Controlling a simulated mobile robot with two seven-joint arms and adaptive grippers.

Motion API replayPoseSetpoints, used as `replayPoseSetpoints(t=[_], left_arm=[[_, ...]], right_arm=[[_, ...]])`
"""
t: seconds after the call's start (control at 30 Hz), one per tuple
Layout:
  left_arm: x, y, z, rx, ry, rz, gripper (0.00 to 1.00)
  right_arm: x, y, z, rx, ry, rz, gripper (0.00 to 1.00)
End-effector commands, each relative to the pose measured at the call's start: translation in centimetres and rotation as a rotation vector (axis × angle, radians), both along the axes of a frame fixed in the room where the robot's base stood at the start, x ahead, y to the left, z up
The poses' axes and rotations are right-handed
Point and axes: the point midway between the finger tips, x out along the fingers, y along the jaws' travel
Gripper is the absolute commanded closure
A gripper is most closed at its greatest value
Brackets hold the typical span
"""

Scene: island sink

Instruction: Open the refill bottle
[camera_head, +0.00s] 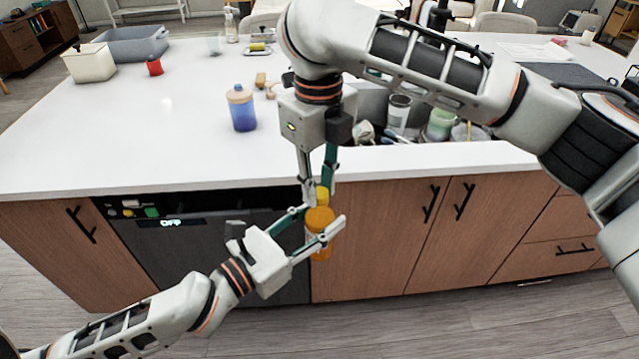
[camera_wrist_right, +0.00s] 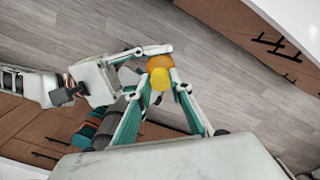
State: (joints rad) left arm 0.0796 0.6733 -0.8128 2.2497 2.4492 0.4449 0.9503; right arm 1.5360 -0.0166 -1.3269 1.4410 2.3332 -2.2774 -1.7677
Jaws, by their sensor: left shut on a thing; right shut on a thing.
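The refill bottle (camera_head: 320,218) is orange with a yellow cap (camera_head: 322,193). It is held in the air in front of the island, roughly upright. My left gripper (camera_head: 320,226) is shut around the bottle's body from the left. My right gripper (camera_head: 319,190) reaches down from above and is shut on the cap. In the right wrist view, the yellow cap (camera_wrist_right: 159,80) shows between the right fingertips, with the orange body (camera_wrist_right: 160,62) beyond it. The cap is on the bottle's top; whether it is loosened cannot be told.
A blue bottle with a tan lid (camera_head: 242,110) stands on the white countertop (camera_head: 110,150). The sink area (camera_head: 372,105) behind my right arm holds several cups. A red jar (camera_head: 154,66), white container (camera_head: 90,62) and grey bin (camera_head: 133,44) are back left. The dishwasher (camera_head: 190,245) is behind my left gripper.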

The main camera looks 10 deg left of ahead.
Motion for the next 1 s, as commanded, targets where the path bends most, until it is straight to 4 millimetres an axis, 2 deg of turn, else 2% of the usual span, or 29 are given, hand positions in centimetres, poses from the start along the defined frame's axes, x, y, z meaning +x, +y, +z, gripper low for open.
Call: replayPoseSetpoints(t=[0.03, 0.17, 0.47, 0.5, 0.57, 0.87, 1.0], left_arm=[[-0.6, -0.6, 0.2, -0.003, -0.005, -0.017, 1.0], [-0.6, -0.6, 0.2, -0.003, -0.005, -0.017, 1.0], [-0.6, -0.6, 0.2, -0.003, -0.005, -0.017, 1.0], [-0.6, -0.6, 0.2, -0.003, -0.005, -0.017, 1.0], [-0.6, -0.6, 0.2, -0.002, -0.006, -0.016, 1.0], [-0.3, -0.3, 0.1, -0.001, -0.003, -0.009, 1.0], [-0.2, -0.2, 0.1, -0.001, -0.003, -0.008, 1.0]], right_arm=[[0.3, 0.0, 0.2, 0.002, -0.009, 0.052, 1.0], [0.3, 0.0, 0.2, 0.0, -0.01, 0.146, 1.0], [0.4, 0.0, 0.2, -0.001, -0.011, 0.162, 1.0], [0.4, 0.0, 0.2, -0.001, -0.011, 0.162, 0.75], [0.4, 0.0, 0.2, -0.001, -0.011, 0.161, 0.63], [0.2, 0.0, 0.1, -0.001, -0.006, 0.163, 0.63], [0.2, 0.0, 1.3, 0.0, -0.009, 0.163, 0.63]])
